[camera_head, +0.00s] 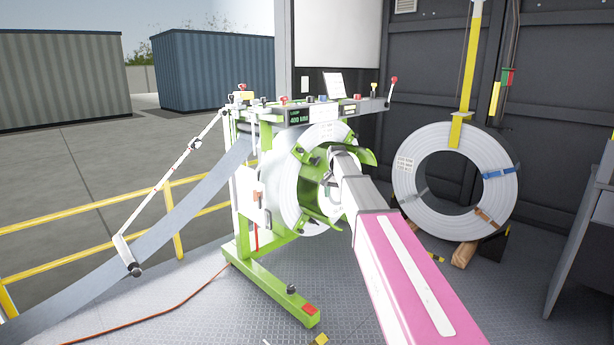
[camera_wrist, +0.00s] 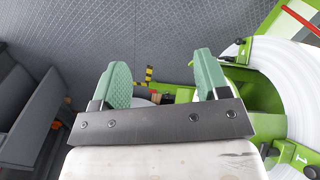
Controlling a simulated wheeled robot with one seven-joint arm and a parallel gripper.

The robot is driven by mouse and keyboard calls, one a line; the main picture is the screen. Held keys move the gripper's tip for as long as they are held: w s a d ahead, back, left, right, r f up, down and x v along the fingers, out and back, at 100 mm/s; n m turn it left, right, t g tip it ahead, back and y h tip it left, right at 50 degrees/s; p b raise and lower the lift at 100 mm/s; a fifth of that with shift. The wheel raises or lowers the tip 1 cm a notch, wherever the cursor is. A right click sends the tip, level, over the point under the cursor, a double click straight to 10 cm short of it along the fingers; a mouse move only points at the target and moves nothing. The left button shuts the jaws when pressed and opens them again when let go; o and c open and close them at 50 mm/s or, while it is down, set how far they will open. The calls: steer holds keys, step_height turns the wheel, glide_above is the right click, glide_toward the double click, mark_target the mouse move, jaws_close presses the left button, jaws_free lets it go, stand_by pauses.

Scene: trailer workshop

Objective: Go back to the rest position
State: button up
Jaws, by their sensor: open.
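My gripper (camera_wrist: 162,82) shows in the wrist view with its two green fingertips wide apart and nothing held between them. In the head view my pink and white arm reaches forward to the green decoiler machine (camera_head: 262,272), and my gripper is hidden behind the arm's end. The machine carries a metal coil (camera_head: 290,190) on a green hub. In the wrist view the coil (camera_wrist: 300,75) and green hub arms are close on the right of my gripper. I cannot tell whether the gripper touches the machine.
A second large coil (camera_head: 407,200) hangs on a yellow strap (camera_head: 468,70) at the right, above a wooden block (camera_head: 463,255). A grey bench (camera_head: 580,240) stands at the right edge. A yellow railing (camera_head: 95,238) and a metal strip (camera_head: 150,220) lie left. An orange cable (camera_head: 150,314) crosses the floor.

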steer(key=s+d+f+n, duration=0.1)
steer(key=s+d+f, duration=0.1)
steer(key=s+f, duration=0.5)
steer(key=s+d+f+n, duration=0.2)
steer(key=s+f, duration=0.6)
steer(key=s, duration=1)
steer(key=s+d+f+n, duration=0.2)
steer(key=s+f, duration=0.5)
steer(key=s, duration=0.5)
steer(key=shift+s+d+f, duration=0.3)
steer(key=shift+s+d, duration=0.05)
steer(key=shift+d, duration=0.05)
